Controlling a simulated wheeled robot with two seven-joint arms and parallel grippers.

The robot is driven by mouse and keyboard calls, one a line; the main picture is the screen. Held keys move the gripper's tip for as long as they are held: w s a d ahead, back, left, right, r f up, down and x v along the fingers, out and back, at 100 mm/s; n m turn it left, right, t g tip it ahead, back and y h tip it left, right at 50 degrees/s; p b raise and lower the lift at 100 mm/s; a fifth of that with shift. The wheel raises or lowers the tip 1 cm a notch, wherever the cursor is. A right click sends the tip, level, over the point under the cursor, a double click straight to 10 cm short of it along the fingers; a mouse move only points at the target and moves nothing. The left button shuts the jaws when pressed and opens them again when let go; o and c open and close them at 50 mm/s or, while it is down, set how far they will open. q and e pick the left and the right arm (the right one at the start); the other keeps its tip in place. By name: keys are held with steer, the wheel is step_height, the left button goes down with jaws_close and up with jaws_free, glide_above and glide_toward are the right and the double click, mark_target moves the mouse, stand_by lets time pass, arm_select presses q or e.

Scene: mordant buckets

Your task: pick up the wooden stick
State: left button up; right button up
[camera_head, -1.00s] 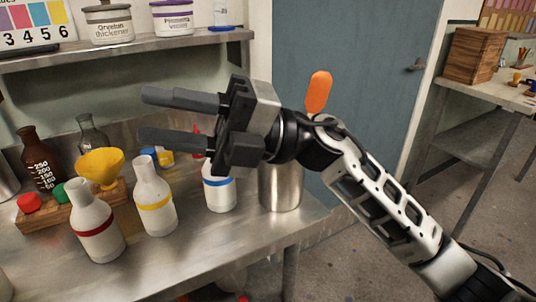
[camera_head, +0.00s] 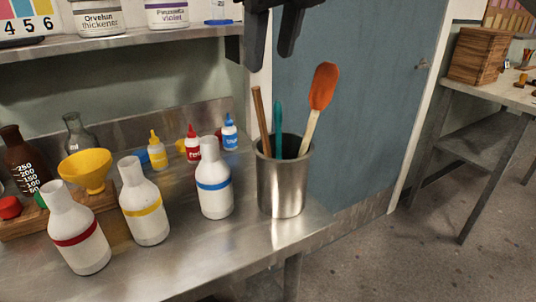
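The wooden stick (camera_head: 260,118) is a thin brown rod. It stands in a metal cup (camera_head: 284,188) at the right end of the steel bench, leaning slightly left, its lower part hidden inside the cup. A teal-handled tool (camera_head: 278,128) and a spatula with an orange head (camera_head: 322,88) stand in the same cup. My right gripper (camera_head: 271,56) hangs at the top edge, fingers pointing down, open and empty. In the picture its fingertips are just above the stick's top, apart from it. My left gripper is not in view.
White bottles with a blue band (camera_head: 214,190), a yellow band (camera_head: 143,205) and a red band (camera_head: 77,232) stand left of the cup. Small dropper bottles (camera_head: 193,146) stand behind. A shelf (camera_head: 130,42) with tubs is at upper left. The bench's front right is clear.

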mark_target(263, 116)
steer(key=x, duration=1.1)
steer(key=p+x, duration=0.1)
steer(key=x, duration=0.1)
steer(key=shift+s+f, duration=0.15)
steer(key=shift+s, duration=0.1)
jaws_close()
